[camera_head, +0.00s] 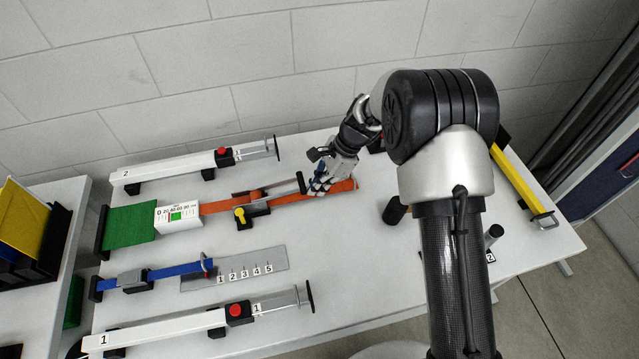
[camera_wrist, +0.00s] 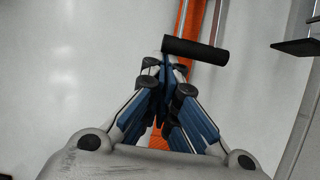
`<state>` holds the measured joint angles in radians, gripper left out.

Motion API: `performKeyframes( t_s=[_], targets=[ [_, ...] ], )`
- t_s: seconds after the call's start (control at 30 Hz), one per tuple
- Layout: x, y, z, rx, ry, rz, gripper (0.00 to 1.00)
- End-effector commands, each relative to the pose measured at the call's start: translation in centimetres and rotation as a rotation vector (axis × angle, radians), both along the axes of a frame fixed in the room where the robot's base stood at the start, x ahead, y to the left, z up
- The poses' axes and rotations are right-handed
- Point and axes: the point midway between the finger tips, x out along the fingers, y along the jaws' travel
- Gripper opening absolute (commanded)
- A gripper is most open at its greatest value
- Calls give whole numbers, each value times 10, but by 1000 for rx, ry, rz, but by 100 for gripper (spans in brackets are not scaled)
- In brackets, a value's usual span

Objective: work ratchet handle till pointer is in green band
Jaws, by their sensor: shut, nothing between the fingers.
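The ratchet (camera_head: 254,211) sits on the orange strap (camera_head: 222,206) on the white table. Its lever ends in a dark handle (camera_head: 301,182), which shows in the wrist view as a black cylindrical grip (camera_wrist: 195,51). My gripper (camera_head: 318,185) is shut and empty, with its fingertips (camera_wrist: 168,75) just beside the black grip; I cannot tell whether they touch it. The orange strap (camera_wrist: 190,25) runs beneath. The white gauge (camera_head: 177,214) with a green band (camera_head: 177,216) stands left of the ratchet; its pointer is too small to read.
White bars with red buttons lie behind (camera_head: 180,169) and in front (camera_head: 190,328). A blue strap (camera_head: 180,270) and a numbered grey plate (camera_head: 262,263) lie nearer. A black cylinder (camera_head: 394,210) and a yellow bar (camera_head: 518,180) are to the right. Bare tabletop lies right of the plate.

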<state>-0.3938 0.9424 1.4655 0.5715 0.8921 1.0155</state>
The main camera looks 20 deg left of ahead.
Motion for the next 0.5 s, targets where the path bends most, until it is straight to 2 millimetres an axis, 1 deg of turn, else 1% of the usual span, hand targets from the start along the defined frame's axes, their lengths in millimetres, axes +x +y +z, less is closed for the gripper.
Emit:
performKeyframes(
  t_s=[0.03,0.2,0.5],
  targets=[
    [-2,4,16,-22,-15,5,0],
    [-7,12,42,-143,-92,10,0],
    [-21,35,76,-383,-243,16,0]
  ],
)
